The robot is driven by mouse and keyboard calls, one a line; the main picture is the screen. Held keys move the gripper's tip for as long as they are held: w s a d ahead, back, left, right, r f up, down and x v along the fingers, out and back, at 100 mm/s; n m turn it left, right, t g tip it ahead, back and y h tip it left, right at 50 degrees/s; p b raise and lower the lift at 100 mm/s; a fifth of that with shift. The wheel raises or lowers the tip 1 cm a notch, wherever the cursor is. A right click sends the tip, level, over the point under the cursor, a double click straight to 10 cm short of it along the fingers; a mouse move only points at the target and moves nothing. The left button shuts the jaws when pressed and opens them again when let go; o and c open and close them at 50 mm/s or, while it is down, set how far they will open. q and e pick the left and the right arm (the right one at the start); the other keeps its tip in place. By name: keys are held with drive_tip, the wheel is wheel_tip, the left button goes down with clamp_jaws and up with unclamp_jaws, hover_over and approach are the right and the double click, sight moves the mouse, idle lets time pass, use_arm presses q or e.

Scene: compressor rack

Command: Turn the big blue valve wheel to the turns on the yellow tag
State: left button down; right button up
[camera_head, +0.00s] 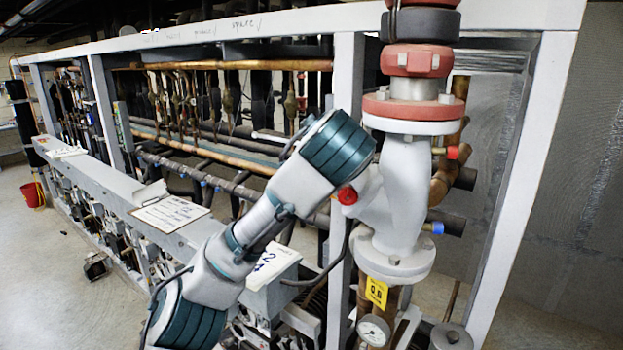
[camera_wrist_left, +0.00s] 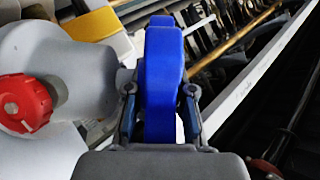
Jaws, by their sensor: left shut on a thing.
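The big blue valve wheel (camera_wrist_left: 164,62) shows edge-on in the left wrist view, as a thick blue rim running up from my left gripper (camera_wrist_left: 160,105). The gripper's two fingers lie on either side of the rim and are shut on it. In the head view my left arm crosses the middle; the wheel and my left gripper cannot be made out there. The yellow tag (camera_head: 376,292) hangs low on the valve's pipe and seems to read 0.6, though the last digit is unclear. My right gripper is not in view.
The grey valve body (camera_head: 405,195) with red flanges stands right of my arm. A red knob (camera_head: 347,195) sticks out of it; a red knob also shows in the wrist view (camera_wrist_left: 25,103). A pressure gauge (camera_head: 374,331) sits below. The white rack frame (camera_head: 515,185) borders the right side.

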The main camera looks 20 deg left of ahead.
use_arm(q)
drive_tip(key=shift+d+f+n+g+y, duration=0.2)
drive_tip(key=shift+f+n+g+y, duration=0.15)
drive_tip(key=shift+g, duration=1.15)
drive_tip(key=shift+a+r+n+g, duration=0.1)
drive_tip(key=shift+r+n+g, duration=0.05)
drive_tip(key=shift+n+g, duration=0.15)
drive_tip(key=shift+r+n+g+y+p, duration=0.25)
drive_tip(key=shift+g+p, duration=0.55)
drive_tip(key=shift+p, duration=0.35)
drive_tip(key=shift+f+g+p, duration=0.15)
drive_tip(key=shift+g+p, duration=0.35)
drive_tip(key=shift+p, duration=0.2)
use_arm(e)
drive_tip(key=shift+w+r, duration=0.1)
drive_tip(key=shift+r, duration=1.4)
use_arm(q)
drive_tip(key=shift+a+f, duration=0.1)
